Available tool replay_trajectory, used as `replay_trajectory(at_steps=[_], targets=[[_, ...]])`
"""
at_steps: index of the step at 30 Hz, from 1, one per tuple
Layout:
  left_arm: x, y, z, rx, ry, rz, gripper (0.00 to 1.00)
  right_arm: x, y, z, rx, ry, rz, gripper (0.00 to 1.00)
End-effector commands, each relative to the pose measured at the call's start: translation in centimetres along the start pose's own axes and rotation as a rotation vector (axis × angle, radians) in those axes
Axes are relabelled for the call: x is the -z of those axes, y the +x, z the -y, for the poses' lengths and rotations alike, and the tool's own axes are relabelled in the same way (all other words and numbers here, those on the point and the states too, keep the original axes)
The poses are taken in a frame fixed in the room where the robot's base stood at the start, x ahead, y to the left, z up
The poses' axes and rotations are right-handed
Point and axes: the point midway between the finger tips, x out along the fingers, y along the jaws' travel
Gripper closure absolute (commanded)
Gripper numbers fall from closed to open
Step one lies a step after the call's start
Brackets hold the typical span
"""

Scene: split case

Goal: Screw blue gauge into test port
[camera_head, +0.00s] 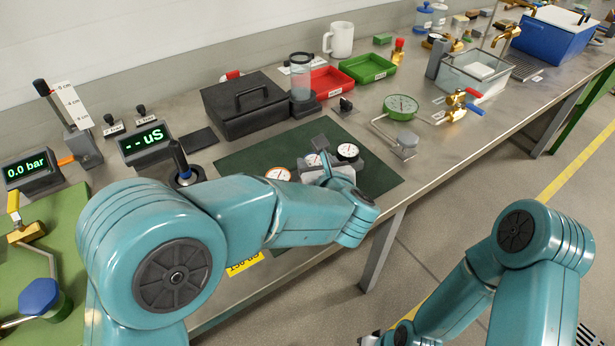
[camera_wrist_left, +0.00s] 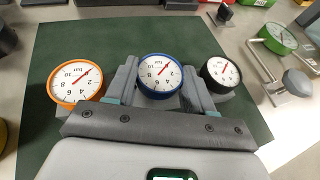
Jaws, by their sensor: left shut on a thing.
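The blue gauge (camera_wrist_left: 160,74) has a white dial and a blue rim. It stands between the two fingers of my left gripper (camera_wrist_left: 158,92), which is shut on it. In the head view the gauge (camera_head: 312,160) is partly hidden by my gripper (camera_head: 322,168), over the dark green mat (camera_head: 378,178). An orange-rimmed gauge (camera_wrist_left: 75,82) and a black-rimmed gauge (camera_wrist_left: 221,73) are on either side of it. I cannot say for sure which fitting is the test port. A brass fitting with a yellow handle (camera_head: 14,207) is at the left edge. My right gripper is out of view.
A black case (camera_head: 245,103), a clear cylinder (camera_head: 301,78), and red (camera_head: 327,82) and green trays (camera_head: 369,68) stand behind the mat. A green gauge (camera_head: 401,106) is to the right. Displays (camera_head: 146,142) and a lever (camera_head: 180,160) stand left. A green board (camera_head: 75,210) lies far left.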

Motion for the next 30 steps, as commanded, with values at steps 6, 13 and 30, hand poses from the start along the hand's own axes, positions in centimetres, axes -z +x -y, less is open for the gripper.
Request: replay_trajectory(at_steps=[6, 13, 30], targets=[[-0.3, -0.1, 0.0, 0.000, -0.001, 0.001, 0.96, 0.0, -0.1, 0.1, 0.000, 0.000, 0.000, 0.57], [-1.2, -0.5, 0.0, 0.000, 0.000, 0.001, 0.96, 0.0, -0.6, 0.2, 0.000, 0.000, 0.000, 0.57], [-3.6, -1.5, 0.0, 0.001, -0.001, 0.001, 0.96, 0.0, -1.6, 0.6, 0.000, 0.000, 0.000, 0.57]])
